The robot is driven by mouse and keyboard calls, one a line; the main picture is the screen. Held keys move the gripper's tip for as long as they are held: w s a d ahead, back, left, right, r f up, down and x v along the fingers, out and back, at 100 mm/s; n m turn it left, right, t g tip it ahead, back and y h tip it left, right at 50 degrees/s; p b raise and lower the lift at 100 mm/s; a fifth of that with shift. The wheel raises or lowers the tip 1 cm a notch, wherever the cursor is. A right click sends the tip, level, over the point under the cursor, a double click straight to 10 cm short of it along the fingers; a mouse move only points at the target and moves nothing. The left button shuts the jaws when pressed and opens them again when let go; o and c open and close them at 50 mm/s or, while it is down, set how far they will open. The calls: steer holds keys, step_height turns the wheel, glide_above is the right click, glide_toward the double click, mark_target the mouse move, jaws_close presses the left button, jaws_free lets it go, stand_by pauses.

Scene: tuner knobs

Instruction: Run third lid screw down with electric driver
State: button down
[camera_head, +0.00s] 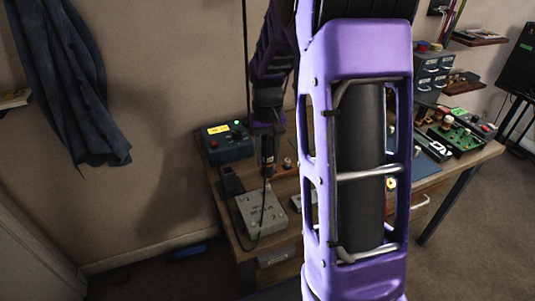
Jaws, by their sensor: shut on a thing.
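The electric driver (268,150) is a dark, upright tool with a cord, and it hangs from the end of my arm. My gripper (267,117) is shut on it near its top. A grey metal box with a lid (262,212) lies on the workbench below and slightly left of the driver. Small marks show on the lid, but I cannot tell single screws apart. The driver's lower tip is near the box's far edge; I cannot tell whether it touches anything.
A teal unit with a lit display (228,141) stands at the bench's back left, with a dark holder (231,180) in front of it. My purple arm hides the bench's middle. Green boards (458,137) and drawers (432,68) are at right. A cord loops over the bench's left edge.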

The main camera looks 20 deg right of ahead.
mark_target(267, 136)
steer(key=shift+f, duration=0.65)
stand_by(1.4)
step_height(267, 136, up, 3)
steer(key=shift+f+p, duration=0.2)
steer(key=shift+p, duration=0.8)
steer(key=shift+r, duration=1.3)
